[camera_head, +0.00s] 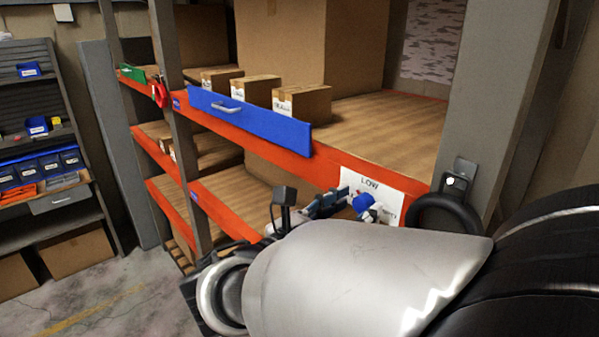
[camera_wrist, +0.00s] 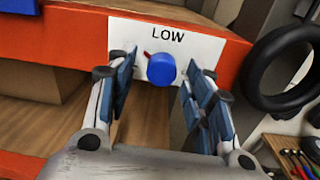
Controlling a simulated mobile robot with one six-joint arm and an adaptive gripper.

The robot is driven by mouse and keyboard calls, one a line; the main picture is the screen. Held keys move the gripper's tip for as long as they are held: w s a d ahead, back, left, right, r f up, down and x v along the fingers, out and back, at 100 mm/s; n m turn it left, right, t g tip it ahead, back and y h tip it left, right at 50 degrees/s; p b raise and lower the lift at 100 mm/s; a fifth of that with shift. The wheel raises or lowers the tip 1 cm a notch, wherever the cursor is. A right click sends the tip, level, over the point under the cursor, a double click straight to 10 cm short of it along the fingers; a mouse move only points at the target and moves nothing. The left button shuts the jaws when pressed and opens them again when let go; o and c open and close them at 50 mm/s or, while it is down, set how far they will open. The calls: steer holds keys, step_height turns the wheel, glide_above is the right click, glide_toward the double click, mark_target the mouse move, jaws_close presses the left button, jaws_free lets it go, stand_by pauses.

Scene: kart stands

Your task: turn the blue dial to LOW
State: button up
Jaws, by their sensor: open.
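The blue dial (camera_wrist: 161,70) is mounted on a white plate (camera_wrist: 206,48) on the orange shelf beam. A red pointer (camera_wrist: 148,54) sticks out at its upper left. The word LOW is printed above the dial, slightly right of its centre. My gripper (camera_wrist: 160,78) is open, with one finger on each side of the dial and visible gaps between. In the head view the dial (camera_head: 363,202) shows beside my gripper's fingers, and my arm hides the area below. Other lettering on the plate is partly covered and cannot be read.
A black ring (camera_wrist: 283,68) is right of the plate. A blue drawer-like panel with a handle (camera_head: 250,122) is up and left on the beam. Cardboard boxes (camera_head: 300,102) stand on the shelf above. A grey post (camera_head: 490,100) rises at the right.

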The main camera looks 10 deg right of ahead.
steer(key=shift+w+d, duration=0.15)
steer(key=shift+d, duration=0.1)
steer(key=shift+r, duration=0.1)
steer(key=shift+a, duration=0.1)
steer(key=shift+c, duration=0.2)
steer(key=c, duration=1)
